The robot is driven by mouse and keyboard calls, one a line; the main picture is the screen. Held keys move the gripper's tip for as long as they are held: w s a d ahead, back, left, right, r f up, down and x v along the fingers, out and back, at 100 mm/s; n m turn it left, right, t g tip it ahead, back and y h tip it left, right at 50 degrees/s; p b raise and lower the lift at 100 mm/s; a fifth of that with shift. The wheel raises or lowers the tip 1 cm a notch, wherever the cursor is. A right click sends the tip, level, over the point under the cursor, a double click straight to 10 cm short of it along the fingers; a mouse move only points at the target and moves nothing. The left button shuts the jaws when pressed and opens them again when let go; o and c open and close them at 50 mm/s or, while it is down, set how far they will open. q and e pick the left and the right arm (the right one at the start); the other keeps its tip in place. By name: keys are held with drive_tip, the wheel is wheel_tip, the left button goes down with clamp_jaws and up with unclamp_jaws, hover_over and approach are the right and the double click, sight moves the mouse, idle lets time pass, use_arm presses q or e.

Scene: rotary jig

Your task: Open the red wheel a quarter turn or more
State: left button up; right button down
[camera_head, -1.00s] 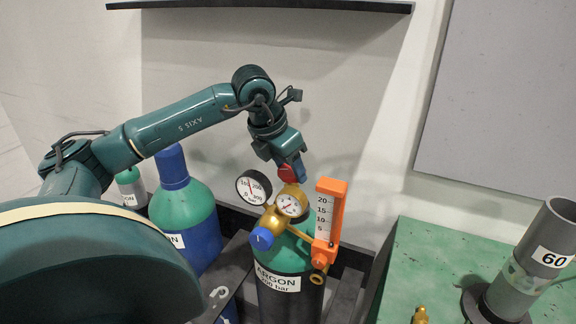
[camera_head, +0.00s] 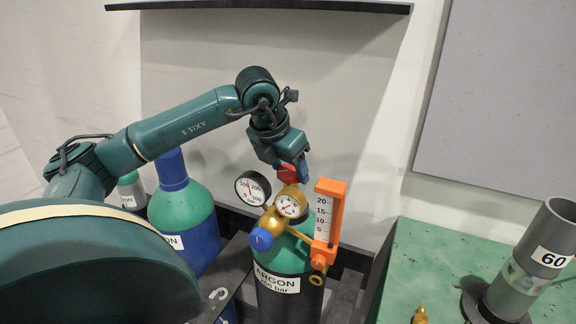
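The red wheel (camera_head: 287,174) sits on top of the brass valve of the argon cylinder (camera_head: 283,258), behind the gauges. My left gripper (camera_head: 295,172) comes down from above and its fingers are at the wheel. The fingers hide part of the wheel, and I cannot tell whether they are closed on it or only beside it. My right gripper is not in view.
Two round gauges (camera_head: 253,188), a blue knob (camera_head: 261,240) and an orange flow meter (camera_head: 328,222) crowd the valve. A blue and green cylinder (camera_head: 183,215) stands to the left. A green table (camera_head: 440,265) with a grey tube (camera_head: 535,255) is at the right.

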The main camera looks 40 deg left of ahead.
use_arm(q)
drive_tip(key=shift+o, duration=1.3)
drive_tip(key=v, duration=1.3)
drive_tip(key=shift+p, duration=0.35)
